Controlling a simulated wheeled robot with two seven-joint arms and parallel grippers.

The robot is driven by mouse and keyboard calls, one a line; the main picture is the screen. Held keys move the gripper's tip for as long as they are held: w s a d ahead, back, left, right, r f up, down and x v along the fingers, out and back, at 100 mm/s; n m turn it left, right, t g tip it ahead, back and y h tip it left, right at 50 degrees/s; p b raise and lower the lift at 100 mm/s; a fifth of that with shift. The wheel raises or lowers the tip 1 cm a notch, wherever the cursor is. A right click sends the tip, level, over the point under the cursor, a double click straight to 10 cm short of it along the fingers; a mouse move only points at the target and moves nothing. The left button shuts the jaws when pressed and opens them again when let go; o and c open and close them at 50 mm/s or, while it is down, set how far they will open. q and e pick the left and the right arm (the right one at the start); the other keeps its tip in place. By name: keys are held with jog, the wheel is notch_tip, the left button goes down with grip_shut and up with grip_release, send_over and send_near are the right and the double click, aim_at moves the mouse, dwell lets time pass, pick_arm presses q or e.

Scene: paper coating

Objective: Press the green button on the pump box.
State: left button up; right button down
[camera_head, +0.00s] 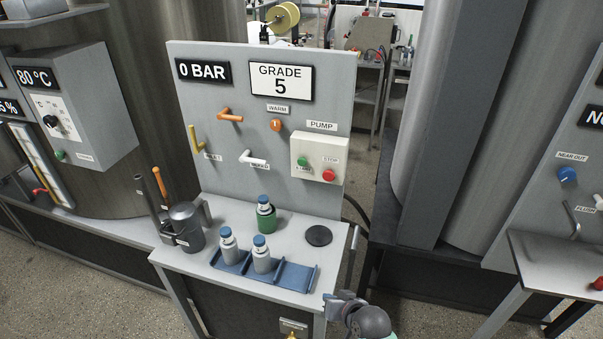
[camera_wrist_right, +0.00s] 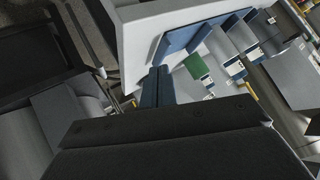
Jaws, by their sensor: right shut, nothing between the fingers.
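The pump box (camera_head: 333,152) is a pale box on the upright grey panel, under a PUMP label. Its green button (camera_head: 303,161) is on the left and its red button (camera_head: 328,175), labelled STOP, is lower right. My right gripper (camera_head: 333,299) is low at the front right corner of the bench, well below the box and apart from it. In the right wrist view its fingers (camera_wrist_right: 157,86) are together with nothing between them. The pump box cannot be made out there. My left gripper is in neither view.
The bench (camera_head: 205,265) holds a blue rack (camera_head: 293,279) with two bottles, a green-based bottle (camera_head: 266,217), a black disc (camera_head: 318,236) and a grey jug (camera_head: 183,225). Orange, yellow and white handles stick out of the panel (camera_head: 240,180). A large cylinder stands right.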

aim_at(302, 162)
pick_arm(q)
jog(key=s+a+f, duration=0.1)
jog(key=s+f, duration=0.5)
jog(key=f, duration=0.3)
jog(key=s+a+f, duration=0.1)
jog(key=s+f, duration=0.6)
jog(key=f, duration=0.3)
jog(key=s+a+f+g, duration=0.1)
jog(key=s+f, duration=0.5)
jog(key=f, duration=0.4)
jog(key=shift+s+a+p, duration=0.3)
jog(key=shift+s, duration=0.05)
pick_arm(e)
jog(key=w+a+r+m+t+y, duration=0.2)
jog(key=w+a+r+m+t, duration=0.1)
jog(key=w+r, duration=0.7)
jog(key=w+a+r+m+t+y, duration=0.2)
jog(key=w+a+r+t, duration=0.4)
jog(key=w+r, duration=0.5)
jog(key=shift+w+a+r+m, duration=0.25)
jog(key=shift+w+a+m, duration=0.3)
jog(key=shift+w+m, duration=0.15)
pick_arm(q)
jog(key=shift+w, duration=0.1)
pick_arm(e)
jog(key=shift+w, duration=0.1)
